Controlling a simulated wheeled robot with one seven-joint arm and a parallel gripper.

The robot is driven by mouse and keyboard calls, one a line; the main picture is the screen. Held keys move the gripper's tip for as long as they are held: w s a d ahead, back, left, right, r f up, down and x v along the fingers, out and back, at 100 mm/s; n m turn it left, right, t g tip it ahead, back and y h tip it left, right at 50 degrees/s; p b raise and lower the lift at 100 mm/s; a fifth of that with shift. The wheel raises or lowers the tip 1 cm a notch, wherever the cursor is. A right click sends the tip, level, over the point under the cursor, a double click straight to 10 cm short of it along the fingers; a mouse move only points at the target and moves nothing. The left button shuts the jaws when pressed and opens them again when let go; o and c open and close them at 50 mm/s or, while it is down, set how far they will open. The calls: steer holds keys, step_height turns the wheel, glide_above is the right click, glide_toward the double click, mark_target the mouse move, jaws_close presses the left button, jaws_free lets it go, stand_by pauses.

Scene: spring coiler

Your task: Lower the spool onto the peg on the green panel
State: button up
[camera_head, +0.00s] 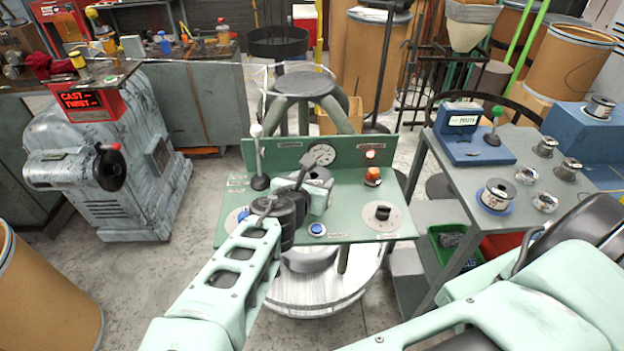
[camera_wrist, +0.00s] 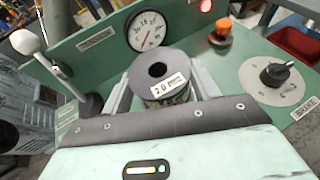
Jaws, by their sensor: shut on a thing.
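The spool (camera_wrist: 160,75) has a dark grey flange with a centre hole and a white "2.0" label. In the wrist view it sits between the two pale fingers of my gripper (camera_wrist: 163,92), which are shut on it. In the head view the spool (camera_head: 318,174) is partly hidden behind my gripper (camera_head: 312,192), over the middle of the green panel (camera_head: 350,222). The peg is not visible; the spool and my gripper cover that area. I cannot tell whether the spool touches the panel or the peg.
Around the spool stand a white-knobbed lever (camera_head: 258,155), a dial gauge (camera_head: 322,154), an orange button (camera_head: 372,175), a black rotary knob (camera_head: 383,212) and a blue button (camera_head: 317,229). A grey table (camera_head: 520,222) with several spools stands right.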

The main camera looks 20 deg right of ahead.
steer(key=shift+f+b, duration=0.65)
steer(key=shift+f, duration=1)
steer(key=o, duration=1.3)
